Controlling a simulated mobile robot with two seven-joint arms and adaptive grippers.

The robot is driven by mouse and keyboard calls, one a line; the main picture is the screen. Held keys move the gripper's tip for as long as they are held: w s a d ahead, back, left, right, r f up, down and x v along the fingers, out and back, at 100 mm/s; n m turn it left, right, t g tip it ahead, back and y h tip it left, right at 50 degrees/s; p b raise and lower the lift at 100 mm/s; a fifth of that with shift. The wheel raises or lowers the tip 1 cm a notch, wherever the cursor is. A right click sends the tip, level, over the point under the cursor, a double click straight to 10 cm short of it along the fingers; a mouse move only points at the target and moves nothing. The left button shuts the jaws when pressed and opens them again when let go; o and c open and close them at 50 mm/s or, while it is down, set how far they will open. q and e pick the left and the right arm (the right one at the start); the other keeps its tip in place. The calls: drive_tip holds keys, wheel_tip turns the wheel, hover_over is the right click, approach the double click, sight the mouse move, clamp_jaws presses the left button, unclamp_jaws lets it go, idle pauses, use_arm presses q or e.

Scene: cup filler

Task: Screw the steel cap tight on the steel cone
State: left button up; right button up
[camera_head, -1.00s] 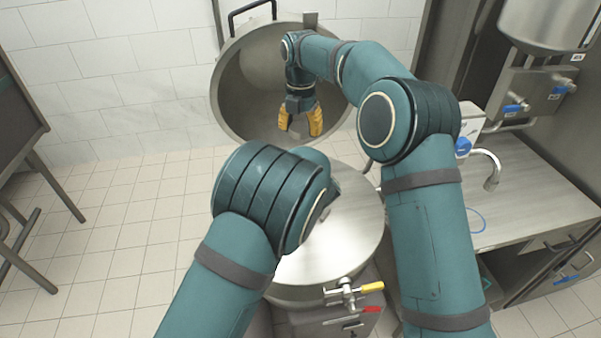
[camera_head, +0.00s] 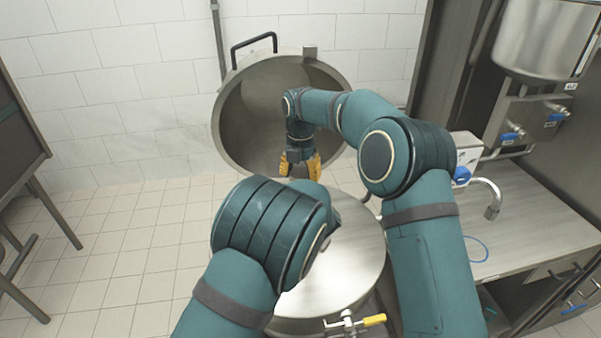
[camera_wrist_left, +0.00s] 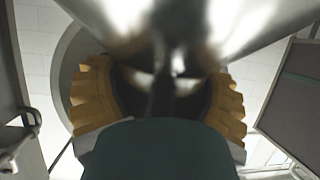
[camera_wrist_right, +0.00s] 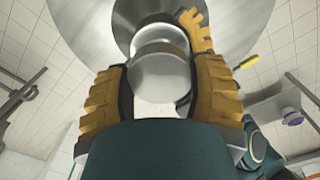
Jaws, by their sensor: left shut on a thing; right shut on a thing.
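My right gripper (camera_head: 301,167) points down at the end of the right arm, in front of the open kettle lid. It is shut on a round steel cap (camera_wrist_right: 160,82), which shows between its yellow fingers (camera_wrist_right: 160,95) in the right wrist view. The steel cone (camera_wrist_right: 140,14) lies just beyond the cap there, with a yellow left finger (camera_wrist_right: 196,30) beside it. In the left wrist view my left gripper (camera_wrist_left: 158,95) is shut on the shiny cone (camera_wrist_left: 225,25). The left arm hides cone and left gripper in the head view. The thread between cap and cone is hidden.
A large steel kettle (camera_head: 350,270) stands below the arms, its round lid (camera_head: 240,125) raised behind. A yellow-handled valve (camera_head: 373,320) juts from its front. A counter with a tap (camera_head: 493,200) is at right. A dark frame (camera_head: 25,150) stands at left.

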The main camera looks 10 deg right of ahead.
drive_tip(key=shift+f, duration=0.85)
drive_tip(key=shift+f, duration=0.55)
use_arm(q)
clamp_jaws()
use_arm(e)
drive_tip(key=o, duration=1.2)
drive_tip(key=shift+r, duration=2.25)
drive_tip(key=shift+a+r, duration=0.1)
